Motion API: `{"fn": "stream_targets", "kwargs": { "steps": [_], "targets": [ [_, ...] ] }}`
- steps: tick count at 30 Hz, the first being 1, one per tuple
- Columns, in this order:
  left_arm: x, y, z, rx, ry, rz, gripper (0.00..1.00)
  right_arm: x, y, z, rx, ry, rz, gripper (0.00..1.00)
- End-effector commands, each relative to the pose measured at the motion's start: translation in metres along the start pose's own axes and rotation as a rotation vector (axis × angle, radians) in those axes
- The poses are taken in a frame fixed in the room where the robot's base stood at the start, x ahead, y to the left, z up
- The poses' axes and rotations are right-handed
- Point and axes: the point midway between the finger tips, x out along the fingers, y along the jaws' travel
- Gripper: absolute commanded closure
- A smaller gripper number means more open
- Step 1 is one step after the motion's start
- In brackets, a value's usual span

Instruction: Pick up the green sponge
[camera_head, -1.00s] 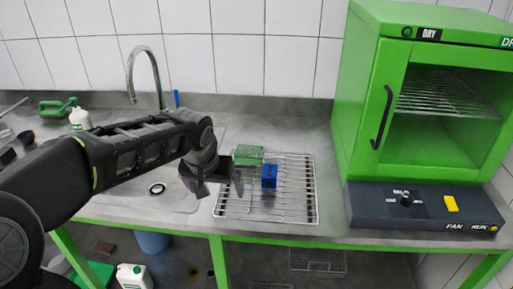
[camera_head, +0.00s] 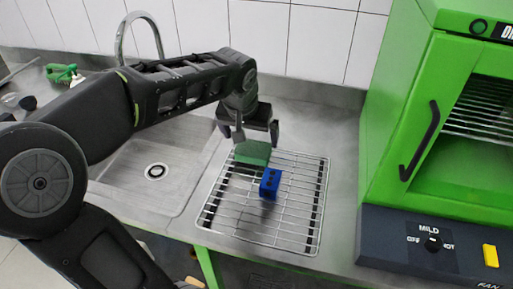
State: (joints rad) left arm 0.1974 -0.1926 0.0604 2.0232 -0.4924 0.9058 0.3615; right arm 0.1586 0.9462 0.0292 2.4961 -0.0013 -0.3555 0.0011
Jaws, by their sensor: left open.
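The green sponge (camera_head: 253,153) is a block at the far left part of the wire rack (camera_head: 225,212). My left gripper (camera_head: 256,136) reaches in from the left and points down over the sponge. Its two fingers are apart, and the sponge shows just below and between them. I cannot tell whether the fingers touch it. A blue block with dark holes (camera_head: 270,183) lies on the rack, nearer to me than the sponge. My right gripper is not in view.
A sink (camera_head: 140,190) with a drain and a curved tap (camera_head: 128,30) lies to the left. A green drying oven (camera_head: 395,130) with a dark control panel (camera_head: 400,235) stands at the right. The tiled wall (camera_head: 290,45) closes the back.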

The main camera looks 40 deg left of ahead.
Motion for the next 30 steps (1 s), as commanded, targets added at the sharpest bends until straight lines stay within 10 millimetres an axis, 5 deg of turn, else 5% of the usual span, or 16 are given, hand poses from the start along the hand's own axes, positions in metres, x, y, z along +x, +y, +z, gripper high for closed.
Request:
{"fn": "stream_targets", "kwargs": {
  "steps": [10,22,30],
  "targets": [
    [0.025,0.0,0.0,0.0,-0.003,0.0,0.0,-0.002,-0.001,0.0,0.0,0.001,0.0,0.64],
    [0.031,-0.001,0.0,0.0,-0.002,0.0,0.0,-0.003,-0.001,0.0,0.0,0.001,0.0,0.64],
    [0.068,-0.004,-0.001,0.002,-0.005,0.0,0.0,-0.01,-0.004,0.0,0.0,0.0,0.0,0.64]
  ]
}}
